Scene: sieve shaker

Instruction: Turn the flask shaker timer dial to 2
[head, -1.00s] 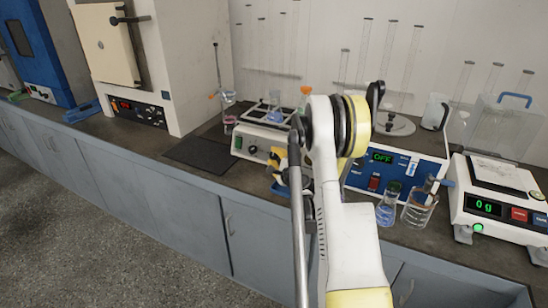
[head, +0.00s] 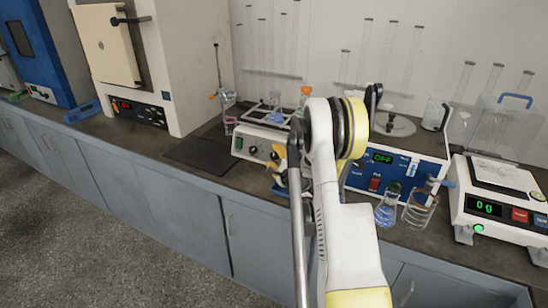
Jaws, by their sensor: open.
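The flask shaker (head: 247,136) is the white box at the middle of the bench, with a flask (head: 275,113) in the rack on top. Its front panel has a green switch (head: 239,143) and a dark knob (head: 253,150). My gripper (head: 279,168) is in front of the right part of this panel, close to it, partly hidden by my arm. It is open. Contact with a dial cannot be made out. The right end of the panel is covered, and the dial marks are too small to read.
A blue-fronted device (head: 408,170) reading OFF stands to the right, with a blue-liquid flask (head: 387,205) and a glass beaker (head: 420,208) before it. A balance (head: 497,205) is further right. A dark mat (head: 202,155) lies clear on the left.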

